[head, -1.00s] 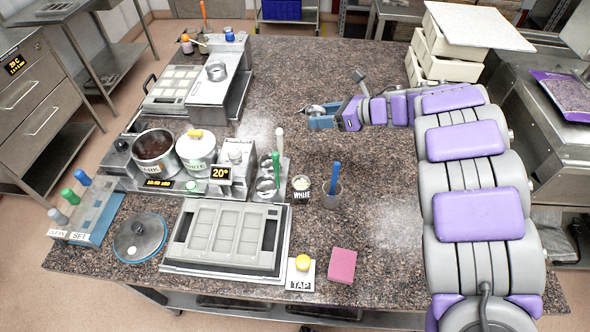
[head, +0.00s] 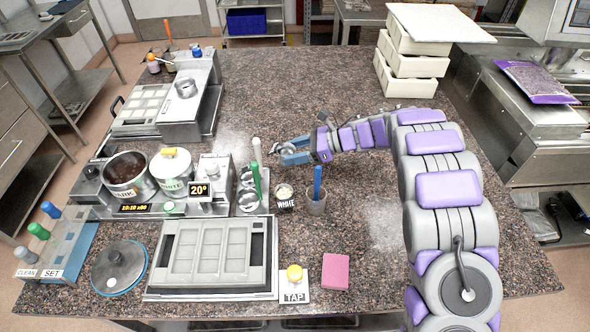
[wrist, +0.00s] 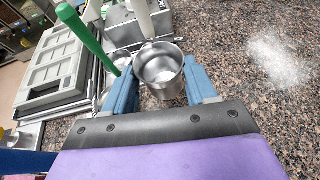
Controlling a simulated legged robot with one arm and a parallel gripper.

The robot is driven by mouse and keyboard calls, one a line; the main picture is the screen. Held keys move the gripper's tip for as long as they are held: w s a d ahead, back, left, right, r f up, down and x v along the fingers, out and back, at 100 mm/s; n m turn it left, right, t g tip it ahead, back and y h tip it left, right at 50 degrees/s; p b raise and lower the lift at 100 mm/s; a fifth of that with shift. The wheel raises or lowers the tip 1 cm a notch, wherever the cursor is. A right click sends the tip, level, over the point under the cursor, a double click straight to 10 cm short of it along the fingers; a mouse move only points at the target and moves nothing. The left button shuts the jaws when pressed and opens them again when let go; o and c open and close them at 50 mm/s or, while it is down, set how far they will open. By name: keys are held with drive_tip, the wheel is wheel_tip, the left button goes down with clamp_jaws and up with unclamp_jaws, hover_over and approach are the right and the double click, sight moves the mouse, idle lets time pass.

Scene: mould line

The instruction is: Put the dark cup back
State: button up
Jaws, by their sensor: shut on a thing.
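My gripper (head: 290,152) is shut on a small metal cup (wrist: 160,70), held between its blue fingers. The cup's inside looks bare, and no label shows on it, so I cannot read whether it is the dark one. In the head view the cup is mostly hidden by the fingers. The gripper is to the right of the station with the dark pot (head: 127,173) and the white pot (head: 171,170). Round metal seats (head: 247,199) are at this station's right end, left of the gripper. The cup labelled WHITE (head: 285,194) stands on the counter, nearer than my gripper.
A green-handled tool (head: 256,182) and a white-handled tool (head: 257,152) stand upright close left of the gripper. A container with a blue-handled tool (head: 317,185) stands nearer. A mould (head: 212,250), tap pad (head: 294,280) and pink block (head: 335,271) lie in front.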

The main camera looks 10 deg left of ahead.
drive_tip(key=a+f, duration=0.2)
drive_tip(key=f, duration=0.2)
drive_tip(key=d+f, duration=0.1)
drive_tip(key=d+f+b, duration=0.1)
drive_tip(key=f, duration=0.1)
drive_tip(key=shift+a+f, duration=0.1)
drive_tip(key=shift+a, duration=0.55)
drive_tip(key=o, duration=0.9)
drive_tip(key=shift+a, duration=0.2)
drive_tip(key=shift+o, duration=1.3)
drive_tip(key=shift+d, duration=0.65)
drive_tip(key=shift+r, duration=0.2)
